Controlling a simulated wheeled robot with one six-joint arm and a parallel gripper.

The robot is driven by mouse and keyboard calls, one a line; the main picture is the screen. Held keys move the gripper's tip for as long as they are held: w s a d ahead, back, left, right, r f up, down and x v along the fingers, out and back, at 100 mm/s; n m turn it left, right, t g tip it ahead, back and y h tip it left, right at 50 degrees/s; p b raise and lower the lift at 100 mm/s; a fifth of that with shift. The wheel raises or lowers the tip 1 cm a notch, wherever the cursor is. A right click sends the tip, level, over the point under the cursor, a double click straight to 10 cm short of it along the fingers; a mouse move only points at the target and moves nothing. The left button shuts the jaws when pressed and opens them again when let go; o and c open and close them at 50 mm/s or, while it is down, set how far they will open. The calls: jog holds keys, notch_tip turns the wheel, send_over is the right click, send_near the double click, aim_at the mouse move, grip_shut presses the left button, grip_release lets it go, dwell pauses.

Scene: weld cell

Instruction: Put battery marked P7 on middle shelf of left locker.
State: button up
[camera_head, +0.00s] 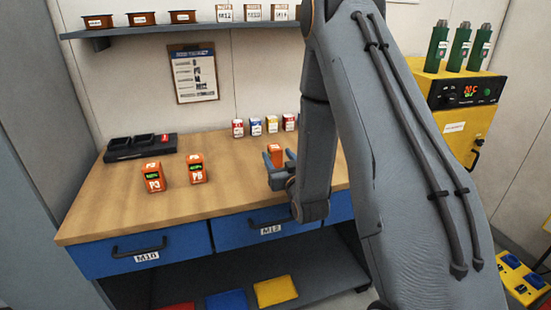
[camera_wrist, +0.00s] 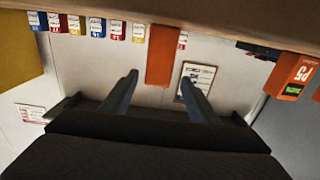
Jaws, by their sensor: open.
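An orange battery (camera_head: 275,151) stands on the workbench at my gripper (camera_head: 276,166); no marking can be read on it. In the wrist view, which is upside down, this battery (camera_wrist: 161,55) shows its plain orange side, in line with the gap between the fingertips (camera_wrist: 160,78). The fingers are apart, with a gap on each side of it; I cannot tell how far they reach around it. Two more orange batteries stand to the left, one marked P3 (camera_head: 153,178) and one that looks like P5 or P6 (camera_head: 197,169). No locker shelves are visible.
The wooden workbench (camera_head: 110,210) has blue drawers below. A black charger tray (camera_head: 140,147) sits at its back left, and several small labelled boxes (camera_head: 255,126) at the back. A wall shelf (camera_head: 180,29) is above. A yellow machine (camera_head: 470,125) stands right.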

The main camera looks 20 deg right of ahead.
jog(key=w+p, duration=0.1)
jog(key=w, duration=0.1)
jog(key=w+p, duration=0.1)
jog(key=w, duration=0.1)
jog(key=shift+w+d, duration=0.2)
jog(key=shift+w, duration=0.2)
jog(key=shift+c, duration=0.2)
jog(key=c, duration=1.1)
jog(key=shift+r, duration=0.1)
grip_shut()
jog(key=shift+r, duration=0.15)
